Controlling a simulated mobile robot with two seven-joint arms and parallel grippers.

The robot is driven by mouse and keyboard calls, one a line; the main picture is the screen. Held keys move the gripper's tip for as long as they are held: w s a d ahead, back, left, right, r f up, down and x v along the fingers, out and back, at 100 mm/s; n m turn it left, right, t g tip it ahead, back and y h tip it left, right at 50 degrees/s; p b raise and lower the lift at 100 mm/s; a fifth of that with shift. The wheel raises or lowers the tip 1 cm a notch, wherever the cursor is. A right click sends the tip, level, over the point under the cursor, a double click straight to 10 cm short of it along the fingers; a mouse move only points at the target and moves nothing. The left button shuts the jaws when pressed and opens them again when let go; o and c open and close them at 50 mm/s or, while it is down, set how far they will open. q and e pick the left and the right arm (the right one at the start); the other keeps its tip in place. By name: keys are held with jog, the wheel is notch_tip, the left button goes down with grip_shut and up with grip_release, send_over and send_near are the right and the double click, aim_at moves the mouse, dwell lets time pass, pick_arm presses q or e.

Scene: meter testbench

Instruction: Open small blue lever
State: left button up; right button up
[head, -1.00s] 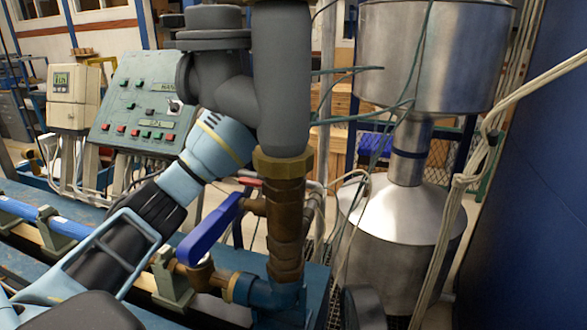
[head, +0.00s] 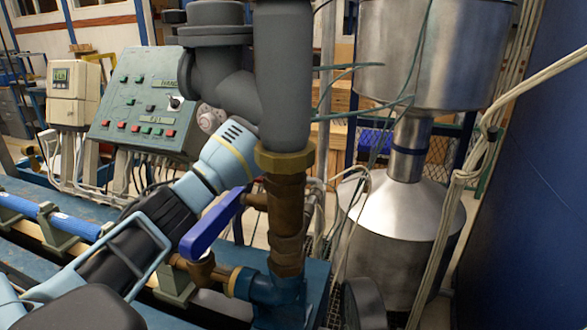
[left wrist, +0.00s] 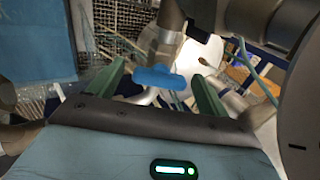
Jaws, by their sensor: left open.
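The blue lever (head: 213,224) sits on a brass valve at the side of a brown vertical pipe (head: 287,222). In the head view it slants from lower left to upper right. My left arm reaches in from the lower left, and its light blue end is just above and behind the lever; its fingers are hidden there. In the left wrist view my left gripper (left wrist: 157,72) is open, with two green fingers apart. A blue handle (left wrist: 158,77) shows between them in the picture; I cannot tell if either finger touches it. My right gripper is not in view.
A thick grey pipe (head: 282,80) stands close to my left arm's end. A green control panel (head: 140,100) and a beige meter (head: 73,92) are behind at left. A metal tank (head: 405,230) stands at right, with cables (head: 462,180) hanging before it.

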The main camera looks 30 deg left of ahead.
pick_arm(q)
jog(key=shift+c, duration=0.5)
jog(key=c, duration=0.9)
jog(key=shift+n, duration=0.7)
jog(key=o, duration=1)
jog(key=shift+r, duration=0.1)
jog(key=a+v, duration=0.1)
jog(key=v, duration=0.6)
jog(key=shift+s+d+r, duration=0.2)
jog(key=shift+d+r, duration=0.1)
jog(key=shift+d, duration=0.25)
